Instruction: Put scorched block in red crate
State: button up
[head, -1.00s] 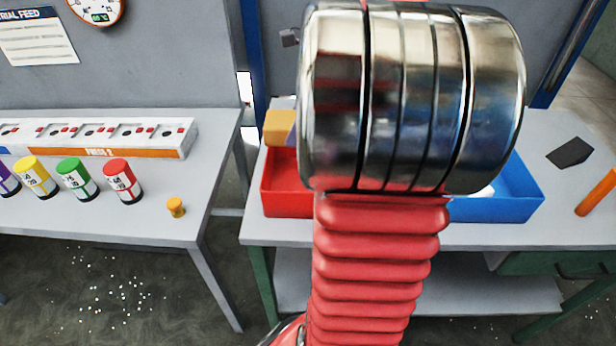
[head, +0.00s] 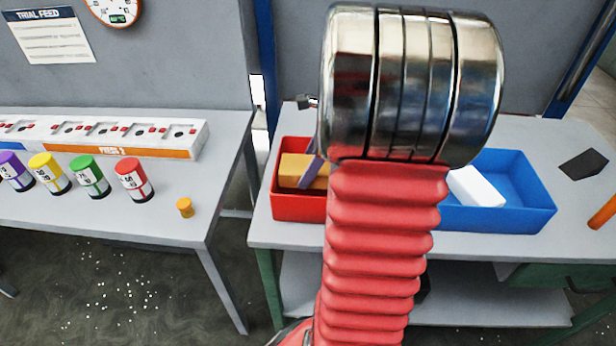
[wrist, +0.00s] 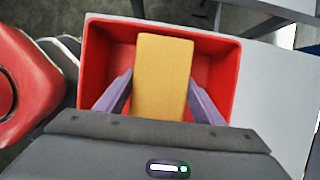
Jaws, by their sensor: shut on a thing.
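The scorched block (wrist: 163,70) is a plain tan-orange brick. My gripper (wrist: 160,88) is shut on it, with one purple finger along each side. In the wrist view the block lies within the outline of the red crate (wrist: 232,75), and red walls show around it. In the head view the block (head: 292,166) sits low inside the red crate (head: 297,208), behind its front wall. One purple finger shows there; my arm hides the other and the crate's right part. Whether the block touches the crate floor is hidden.
A blue crate (head: 500,220) with a white block (head: 477,187) stands right of my arm. A dark flat piece (head: 583,165) and an orange cylinder (head: 603,212) lie farther right. Several coloured canisters and a small orange knob (head: 185,207) stand on the left table.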

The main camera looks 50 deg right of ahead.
jog(key=shift+f, duration=1.9)
jog(key=o, duration=1.1)
jog(key=shift+f, duration=0.1)
jog(key=shift+c, duration=0.2)
jog(key=v, duration=1.2)
